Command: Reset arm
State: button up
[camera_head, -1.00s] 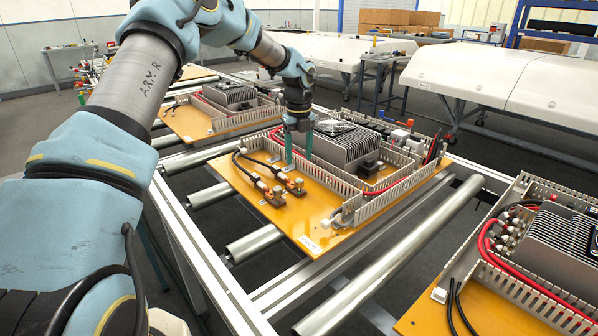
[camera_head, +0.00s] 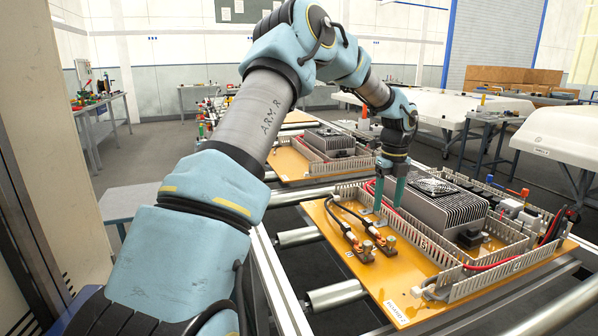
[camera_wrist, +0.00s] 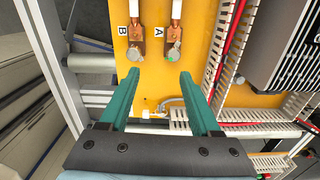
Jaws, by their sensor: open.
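My gripper (camera_head: 388,192) is at the near orange board (camera_head: 405,290), over its left part beside the wiring duct (camera_head: 440,245). In the wrist view its two green fingers (camera_wrist: 158,88) are spread apart with nothing between them. Beyond the fingertips are two copper terminals with cables, labelled B (camera_wrist: 134,48) and A (camera_wrist: 172,48), on the orange board. In the head view the same black cables (camera_head: 345,222) lie on the board left of the duct. I cannot tell how high the fingertips are above the board.
A finned grey heatsink (camera_head: 440,208) stands on the board right of my gripper. A red cable (camera_wrist: 228,45) runs along the duct. A second board (camera_head: 290,165) lies farther back on the roller conveyor (camera_head: 335,295). White car-like shells (camera_head: 560,130) stand at the right.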

jog(key=s+a+n, duration=0.6)
jog(key=a+n, duration=0.4)
jog(key=a, duration=0.2)
jog(key=s+a+r+n+t, duration=0.1)
jog(key=s+a+n, duration=0.5)
jog(key=a+n, duration=0.5)
jog(key=s+a+n, duration=0.6)
jog(key=a+n, duration=0.5)
jog(key=a, duration=0.1)
jog(key=shift+s+a+r, duration=0.25)
jog(key=shift+s+a, duration=0.15)
